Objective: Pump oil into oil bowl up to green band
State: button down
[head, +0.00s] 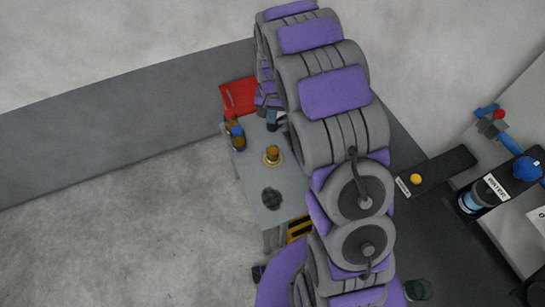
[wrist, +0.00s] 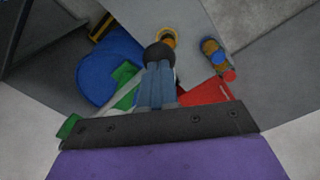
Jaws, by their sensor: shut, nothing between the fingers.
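My gripper (wrist: 158,75) shows in the wrist view as blue-grey fingers close together, with nothing seen between them. A dark rounded shape (wrist: 160,54) lies at their tips; I cannot tell whether it is part of the fingers. Just beyond it is an amber fitting (wrist: 168,36), which also shows on the grey table in the head view (head: 272,155). My arm hides the table's right part in the head view.
A red box (head: 238,97) sits at the table's far end. In the wrist view, a blue round shape (wrist: 108,72) and green pieces (wrist: 128,88) lie left of the fingers. A labelled jar (head: 478,196) and a yellow button (head: 415,179) are on the right. Open floor (head: 110,240) lies left.

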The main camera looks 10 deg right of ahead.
jog(key=shift+f, duration=0.4)
notch_tip(320, 180, up, 18)
jog(key=d+p, duration=0.2)
jog(key=p, duration=0.3)
jog(key=shift+w+r, duration=0.25)
dwell(0.7)
dwell(0.5)
jog(key=s+f+n+b, duration=0.1)
jog(key=s+b, duration=0.3)
jog(key=s, duration=0.9)
jog(key=s+f+n+g+b, duration=0.1)
jog(key=s+f+b, duration=0.2)
jog(key=s, duration=1)
jog(key=s+f+n+b, duration=0.1)
jog(key=s+f+b, duration=0.2)
jog(key=s, duration=1)
jog(key=shift+s+n+g+b, duration=0.15)
jog(key=shift+n+g+b, duration=0.25)
jog(key=shift+b, duration=0.55)
